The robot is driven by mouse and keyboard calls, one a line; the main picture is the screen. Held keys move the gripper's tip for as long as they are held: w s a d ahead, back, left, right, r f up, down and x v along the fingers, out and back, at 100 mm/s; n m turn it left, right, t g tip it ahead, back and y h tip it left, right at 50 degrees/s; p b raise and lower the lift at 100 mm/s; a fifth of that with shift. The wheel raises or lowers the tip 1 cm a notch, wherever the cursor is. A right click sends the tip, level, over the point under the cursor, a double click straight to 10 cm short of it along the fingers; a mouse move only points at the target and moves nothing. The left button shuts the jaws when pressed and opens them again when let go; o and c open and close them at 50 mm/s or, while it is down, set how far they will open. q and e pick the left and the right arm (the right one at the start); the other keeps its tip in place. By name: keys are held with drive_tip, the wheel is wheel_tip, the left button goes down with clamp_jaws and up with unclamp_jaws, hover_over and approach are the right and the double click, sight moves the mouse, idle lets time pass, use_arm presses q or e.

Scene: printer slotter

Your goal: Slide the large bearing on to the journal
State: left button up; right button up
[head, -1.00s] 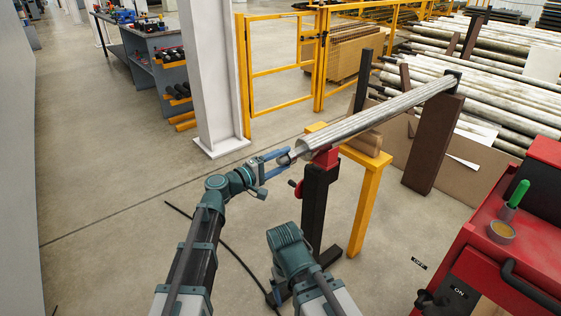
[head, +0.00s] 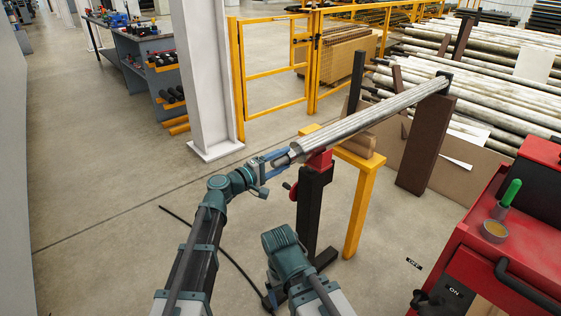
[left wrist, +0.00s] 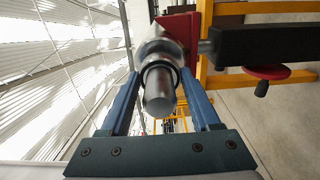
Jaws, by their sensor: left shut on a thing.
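The long ribbed metal roller (head: 365,119) lies across supports, its near end toward my left gripper. Its plain journal (left wrist: 159,92) points at the camera in the left wrist view. A ring, the large bearing (left wrist: 160,61), shows with a dark edge around the journal between my fingers; how far along it sits is hard to tell. My left gripper (head: 279,160) is shut on the bearing, with one blue finger on each side of the journal in the left wrist view (left wrist: 161,80). My right arm is low in the head view, and its gripper does not show.
A black stand with a red head (head: 320,160) and red handwheel holds up the roller's near end. A yellow trestle (head: 366,185) stands beside it. A red machine cabinet (head: 470,240) is at the right. The floor to the left is clear apart from a dark cable.

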use_arm(q)
drive_tip(key=shift+x, duration=1.2)
idle(0.6)
drive_tip(key=o, duration=1.4)
drive_tip(key=v, duration=1.4)
drive_tip(key=x, duration=1.4)
drive_tip(key=shift+s, duration=0.1)
